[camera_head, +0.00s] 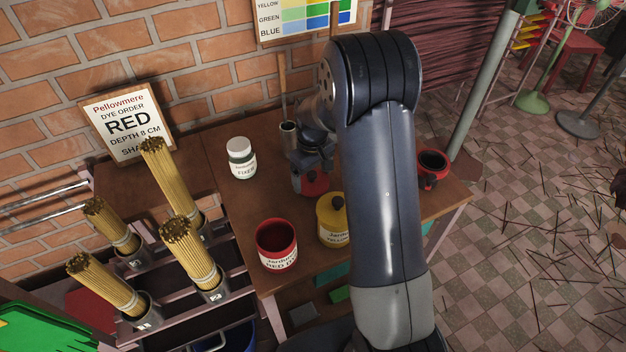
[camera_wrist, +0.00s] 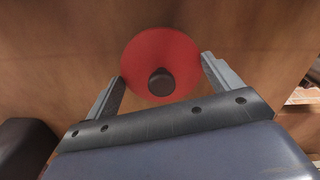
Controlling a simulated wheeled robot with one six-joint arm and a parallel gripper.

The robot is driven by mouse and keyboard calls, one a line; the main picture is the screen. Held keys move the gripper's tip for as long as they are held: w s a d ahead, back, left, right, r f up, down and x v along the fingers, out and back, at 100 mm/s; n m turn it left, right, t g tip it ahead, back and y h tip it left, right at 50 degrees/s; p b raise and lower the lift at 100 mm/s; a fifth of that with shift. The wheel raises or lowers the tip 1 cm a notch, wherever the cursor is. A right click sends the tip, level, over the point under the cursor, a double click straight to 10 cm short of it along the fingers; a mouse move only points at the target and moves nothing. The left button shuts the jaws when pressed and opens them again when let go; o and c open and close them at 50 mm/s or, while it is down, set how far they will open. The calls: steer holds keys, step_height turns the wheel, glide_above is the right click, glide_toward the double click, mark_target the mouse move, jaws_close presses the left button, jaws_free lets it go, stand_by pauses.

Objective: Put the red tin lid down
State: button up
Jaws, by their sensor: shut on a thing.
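The red tin lid (camera_wrist: 160,52) is a round red disc with a dark knob. In the wrist view it lies between the two fingers of my gripper (camera_wrist: 162,82), with the wooden table top behind it. In the head view the lid (camera_head: 314,184) shows under my gripper (camera_head: 308,180), behind the yellow tin. My gripper is shut on the lid. I cannot tell whether the lid touches the table. The open red dye tin (camera_head: 277,244) stands at the table's front left, with its dark inside showing.
A yellow tin (camera_head: 331,222) with its lid on stands close in front of my gripper. A white fixer jar (camera_head: 241,158) stands at the left, and another red vessel (camera_head: 432,168) at the right. Incense bundles (camera_head: 180,250) stand in holders left of the table (camera_head: 222,205).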

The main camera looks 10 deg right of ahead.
mark_target(313, 173)
steer(key=shift+f, duration=1.15)
steer(key=shift+f, duration=0.2)
steer(key=o, duration=0.8)
steer(key=shift+r, duration=0.1)
step_height(313, 173, up, 12)
steer(key=shift+r, duration=0.15)
